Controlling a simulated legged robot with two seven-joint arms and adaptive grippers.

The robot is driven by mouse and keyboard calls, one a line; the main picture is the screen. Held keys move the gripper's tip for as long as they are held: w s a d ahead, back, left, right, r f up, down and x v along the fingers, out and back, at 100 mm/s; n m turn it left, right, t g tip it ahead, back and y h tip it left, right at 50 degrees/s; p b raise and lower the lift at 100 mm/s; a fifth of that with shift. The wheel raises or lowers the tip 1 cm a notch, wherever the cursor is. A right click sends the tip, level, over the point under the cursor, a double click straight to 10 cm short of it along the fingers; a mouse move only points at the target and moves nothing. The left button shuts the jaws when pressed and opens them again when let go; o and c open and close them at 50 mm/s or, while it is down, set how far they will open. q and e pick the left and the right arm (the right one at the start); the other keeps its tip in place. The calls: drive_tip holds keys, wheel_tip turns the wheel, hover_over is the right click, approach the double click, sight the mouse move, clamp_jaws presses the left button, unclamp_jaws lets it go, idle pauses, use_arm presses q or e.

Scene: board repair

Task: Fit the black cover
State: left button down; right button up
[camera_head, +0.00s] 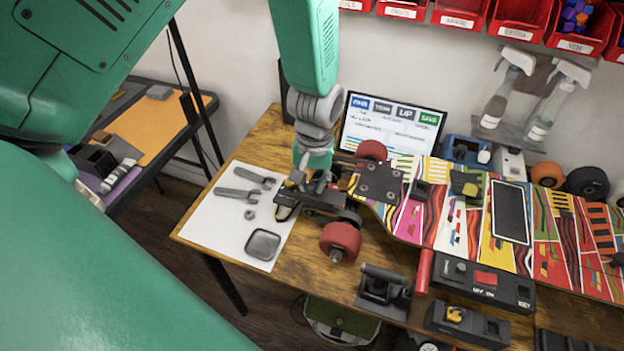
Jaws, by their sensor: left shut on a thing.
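A colourful electric skateboard (470,215) lies on the wooden table. My left gripper (300,195) reaches down from above to the board's left end, beside the truck with red wheels (340,241). It is shut on a small dark thing, mostly hidden by the fingers; I cannot tell whether that is the black cover. A dark rounded-square piece (263,244) lies on the white sheet, left of the wheel and apart from the gripper. A black rectangular panel (510,212) lies on the board's deck. My right gripper is not in view.
The white sheet (215,232) also holds wrenches (237,194). A screen (392,126) stands behind the board. A black box with a red switch (484,281) and a black part (384,287) stand in front. Spray bottles (503,90) and red bins (462,14) are at the wall.

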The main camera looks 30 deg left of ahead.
use_arm(q)
drive_tip(key=shift+d, duration=0.15)
drive_tip(key=shift+w, duration=0.1)
idle(0.5)
drive_tip(key=shift+f, duration=0.1)
drive_tip(key=shift+f, duration=0.85)
drive_tip(key=shift+p, duration=0.35)
idle(0.9)
idle(0.3)
drive_tip(key=shift+f, duration=0.4)
